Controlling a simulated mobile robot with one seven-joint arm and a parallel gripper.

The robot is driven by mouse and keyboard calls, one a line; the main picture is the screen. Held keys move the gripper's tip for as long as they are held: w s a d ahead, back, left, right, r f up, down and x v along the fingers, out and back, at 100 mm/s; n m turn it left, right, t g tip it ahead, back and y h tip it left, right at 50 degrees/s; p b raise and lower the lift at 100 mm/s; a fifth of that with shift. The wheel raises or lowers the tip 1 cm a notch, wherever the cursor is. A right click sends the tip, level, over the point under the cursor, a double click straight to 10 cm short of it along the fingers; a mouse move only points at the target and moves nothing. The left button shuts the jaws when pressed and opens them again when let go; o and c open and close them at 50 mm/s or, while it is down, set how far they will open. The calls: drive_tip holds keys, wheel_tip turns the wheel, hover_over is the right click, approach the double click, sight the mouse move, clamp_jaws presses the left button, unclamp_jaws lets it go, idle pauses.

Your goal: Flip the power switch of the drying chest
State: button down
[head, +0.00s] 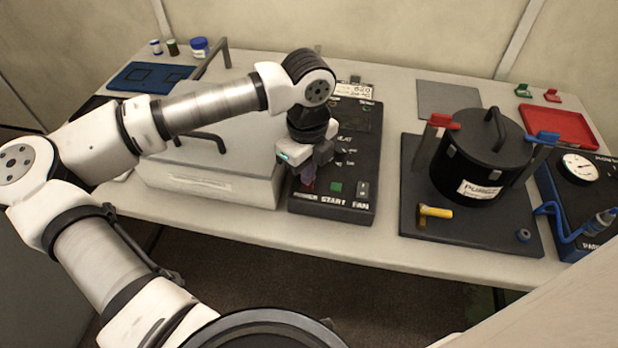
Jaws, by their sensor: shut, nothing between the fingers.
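The drying chest appears to be the pale grey box (215,190) with dark handles, left of centre. Against its right side lies a black control panel (357,150) with a display at the back. Its front edge carries a green START button (336,187) and a FAN rocker switch (363,190). My gripper (308,184) points down over the panel's front left part, shut and empty. Its fingertips are close to the panel; I cannot tell whether they touch it.
A black pot (480,160) with red and blue clamps stands on a dark plate (415,215), beside a yellow-handled valve (436,212). A gauge box (570,190) is at the far right. A grey mat (449,99) and red tray (558,127) lie behind.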

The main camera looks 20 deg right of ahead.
drive_tip(key=shift+r+p, duration=0.9)
drive_tip(key=shift+r, duration=2.05)
